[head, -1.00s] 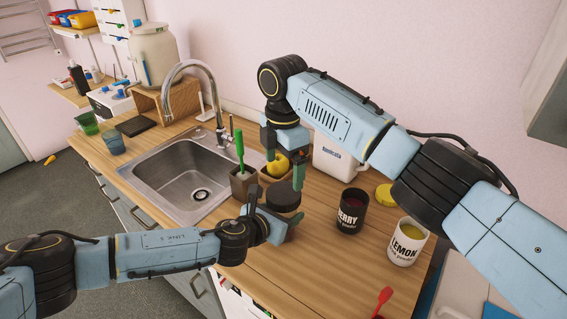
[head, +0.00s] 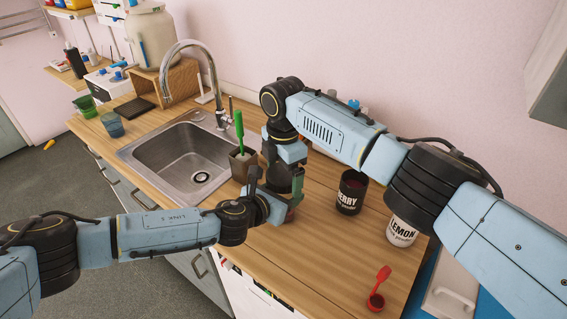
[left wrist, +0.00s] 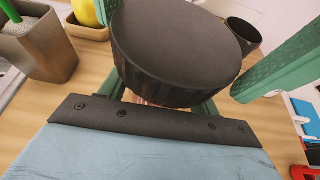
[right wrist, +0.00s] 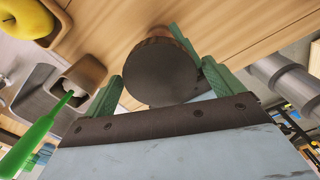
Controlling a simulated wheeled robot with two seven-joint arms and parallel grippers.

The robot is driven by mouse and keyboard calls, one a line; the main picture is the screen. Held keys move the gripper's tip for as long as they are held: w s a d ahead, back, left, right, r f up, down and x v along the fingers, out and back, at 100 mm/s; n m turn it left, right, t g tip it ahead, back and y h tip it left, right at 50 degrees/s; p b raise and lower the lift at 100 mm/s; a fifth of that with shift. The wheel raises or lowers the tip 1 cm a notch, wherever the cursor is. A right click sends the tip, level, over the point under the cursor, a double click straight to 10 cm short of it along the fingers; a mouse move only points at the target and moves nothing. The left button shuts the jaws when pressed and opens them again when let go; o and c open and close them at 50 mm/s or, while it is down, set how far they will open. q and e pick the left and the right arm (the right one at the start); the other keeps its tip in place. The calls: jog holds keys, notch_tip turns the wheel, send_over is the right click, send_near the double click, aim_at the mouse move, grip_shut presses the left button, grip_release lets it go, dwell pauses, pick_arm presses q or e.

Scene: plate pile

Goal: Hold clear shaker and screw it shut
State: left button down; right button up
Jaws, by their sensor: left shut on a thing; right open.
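The black shaker lid (left wrist: 178,50) fills the middle of the left wrist view, on top of the shaker (left wrist: 138,99), of which only a small pinkish strip shows below it. My left gripper (head: 274,207) is shut on the shaker beneath the lid. My right gripper (head: 287,190) is above it, open, its green fingers on either side of the lid, which also shows in the right wrist view (right wrist: 160,72). The grippers mostly hide lid and shaker in the head view. I cannot tell how tightly the lid sits.
A brown pot (head: 243,165) with a green-handled brush (head: 239,126) stands left of the grippers, by the sink (head: 185,165). A red scoop (head: 378,288) lies in front. The front counter is mostly clear.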

jog(key=shift+c, duration=0.2)
jog(key=c, duration=1)
jog(key=m, duration=0.3)
jog(key=shift+m, duration=0.3)
jog(key=o, duration=1.1)
jog(key=shift+c, duration=0.2)
jog(key=shift+s, duration=0.1)
jog(key=shift+r, duration=2.25)
